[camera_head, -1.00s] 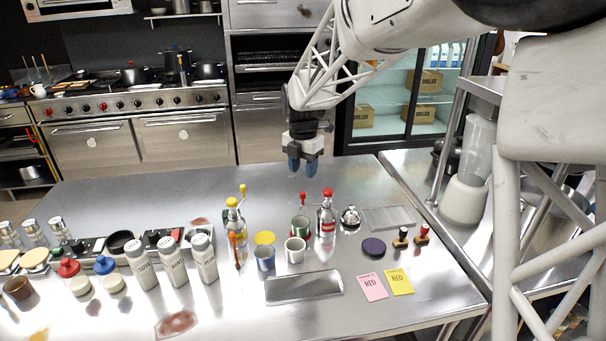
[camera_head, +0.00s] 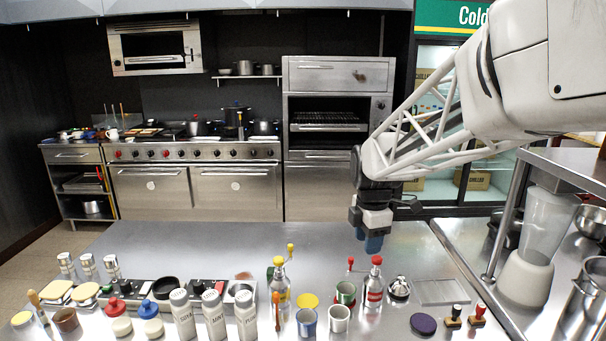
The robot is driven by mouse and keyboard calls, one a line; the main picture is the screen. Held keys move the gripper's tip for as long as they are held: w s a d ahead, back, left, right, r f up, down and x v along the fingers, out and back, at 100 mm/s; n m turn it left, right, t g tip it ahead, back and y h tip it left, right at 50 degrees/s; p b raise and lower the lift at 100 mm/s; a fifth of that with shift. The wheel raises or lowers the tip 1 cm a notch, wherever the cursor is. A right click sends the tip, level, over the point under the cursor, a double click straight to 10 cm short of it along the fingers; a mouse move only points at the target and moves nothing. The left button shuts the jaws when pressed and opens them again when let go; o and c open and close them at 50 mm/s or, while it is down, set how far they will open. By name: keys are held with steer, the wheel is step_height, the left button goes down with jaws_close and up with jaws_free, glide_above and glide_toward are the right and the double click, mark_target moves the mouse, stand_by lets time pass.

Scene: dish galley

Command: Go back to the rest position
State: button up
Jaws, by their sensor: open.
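My gripper (camera_head: 372,243) points down above the far part of the steel counter (camera_head: 220,240), behind the red-capped bottle (camera_head: 374,284). Its two blue fingertips look close together in this view, with nothing seen between them. It is apart from the bottles and cups. My white lattice arm reaches in from the upper right.
Below my gripper stand a yellow-capped bottle (camera_head: 280,284), a green cup (camera_head: 345,293), a white cup (camera_head: 339,319), a blue cup (camera_head: 307,322) and a bell (camera_head: 399,288). Several shakers (camera_head: 214,316) stand left. A blender (camera_head: 530,262) stands right. The counter's far left part is clear.

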steer(key=s+d+f+m+t, duration=0.1)
steer(key=s+d+m+t, duration=0.1)
steer(key=s+m, duration=1.9)
steer(key=s+d, duration=0.1)
steer(key=s, duration=0.7)
steer(key=shift+s+d, duration=0.2)
steer(key=shift+s, duration=0.2)
